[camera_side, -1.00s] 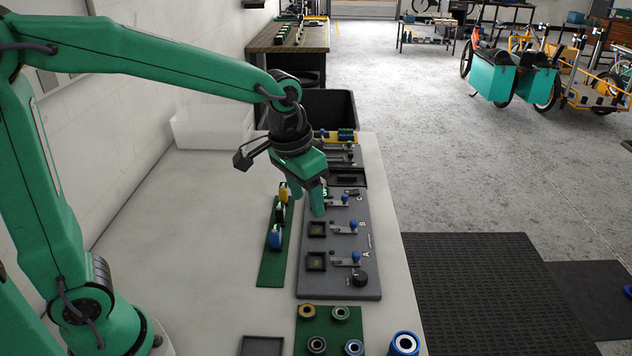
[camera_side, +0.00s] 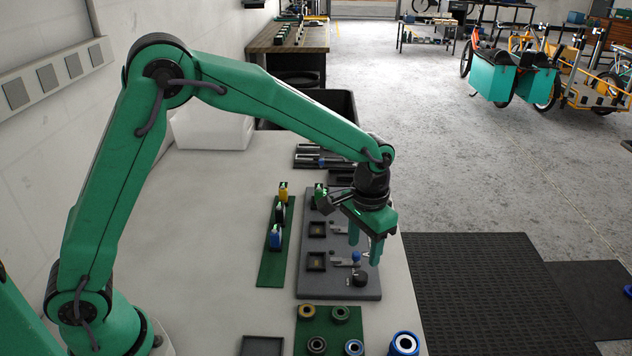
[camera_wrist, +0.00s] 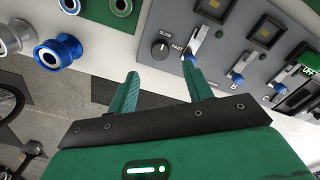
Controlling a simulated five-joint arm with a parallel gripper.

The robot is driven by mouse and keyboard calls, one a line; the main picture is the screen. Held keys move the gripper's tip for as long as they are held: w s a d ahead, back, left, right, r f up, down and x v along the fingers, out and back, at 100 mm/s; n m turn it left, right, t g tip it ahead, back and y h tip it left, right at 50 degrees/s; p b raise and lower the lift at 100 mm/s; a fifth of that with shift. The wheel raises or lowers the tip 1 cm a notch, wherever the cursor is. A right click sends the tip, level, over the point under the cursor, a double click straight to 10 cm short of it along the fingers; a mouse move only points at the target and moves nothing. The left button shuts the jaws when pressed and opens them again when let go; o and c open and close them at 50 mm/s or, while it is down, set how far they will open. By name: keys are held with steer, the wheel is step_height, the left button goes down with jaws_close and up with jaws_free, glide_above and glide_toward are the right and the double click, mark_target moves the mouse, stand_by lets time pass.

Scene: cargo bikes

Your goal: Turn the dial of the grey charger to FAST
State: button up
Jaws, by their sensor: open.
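The grey charger (camera_side: 313,284) is a flat panel on the table with square bays and blue-knobbed levers. Its round black dial (camera_side: 360,279) is at the near right corner. My gripper (camera_side: 364,250) is open and empty, fingers pointing down, above the near end of the charger close to the dial. In the wrist view my gripper (camera_wrist: 160,72) has its fingers apart, with the dial just beyond and between the tips.
A blue-knobbed lever (camera_wrist: 189,52) stands right beside the dial. A green strip (camera_side: 272,262) with several upright batteries lies left of the charger.

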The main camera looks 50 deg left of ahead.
mark_target(361, 275)
steer(key=shift+f, duration=0.1)
steer(key=shift+f, duration=3.8)
steer(key=shift+c, duration=0.2)
steer(key=c, duration=0.9)
